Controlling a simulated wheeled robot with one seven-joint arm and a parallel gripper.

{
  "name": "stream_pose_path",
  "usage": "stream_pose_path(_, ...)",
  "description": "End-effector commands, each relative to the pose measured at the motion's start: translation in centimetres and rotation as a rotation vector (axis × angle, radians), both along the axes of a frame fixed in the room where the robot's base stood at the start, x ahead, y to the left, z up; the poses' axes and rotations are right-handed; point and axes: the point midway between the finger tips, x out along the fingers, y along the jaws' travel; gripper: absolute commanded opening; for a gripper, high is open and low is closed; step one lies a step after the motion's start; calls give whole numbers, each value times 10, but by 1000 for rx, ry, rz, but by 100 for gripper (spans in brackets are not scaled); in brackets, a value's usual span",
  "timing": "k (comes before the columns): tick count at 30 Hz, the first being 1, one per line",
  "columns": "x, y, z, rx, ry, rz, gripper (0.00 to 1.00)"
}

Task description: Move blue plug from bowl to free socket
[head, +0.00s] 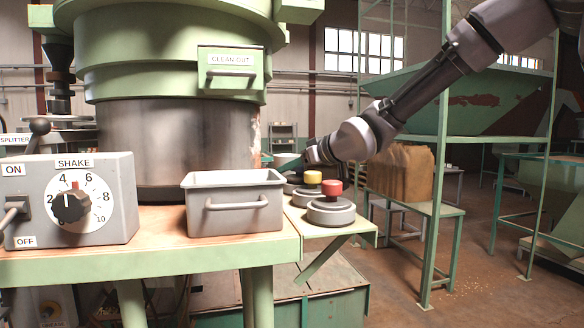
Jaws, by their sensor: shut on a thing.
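My gripper (309,156) reaches in from the upper right and is low beside a small pale bowl (286,159), behind the plugs. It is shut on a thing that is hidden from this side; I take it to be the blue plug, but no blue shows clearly. A red plug (331,187) stands in a round grey socket (331,213) at the front of the small side shelf. A yellow plug (313,177) stands just behind it in another grey socket (304,196). A further socket behind these is partly hidden, and I cannot tell whether it is empty.
A grey metal bin (236,226) stands left of the sockets on the table (150,255). A grey control box (75,210) labelled SHAKE is further left. The large green hopper (165,60) rises behind. A green frame post (437,220) stands right of my arm.

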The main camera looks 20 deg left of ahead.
Motion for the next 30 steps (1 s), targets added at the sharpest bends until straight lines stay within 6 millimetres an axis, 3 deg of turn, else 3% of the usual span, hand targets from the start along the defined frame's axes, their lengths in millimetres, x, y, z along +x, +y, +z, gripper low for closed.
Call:
stream_pose_path(12, 0, 1, -8, 1, 1, 1, 0)
stream_pose_path(13, 0, 0, -8, 1, 1, 1, 53)
stream_pose_path(14, 0, 0, -8, 1, 1, 1, 58)
stream_pose_path(23, 0, -1, -8, 0, 1, 0, 58)
stream_pose_path(30, -6, -15, -1, 2, -1, -2, 58)
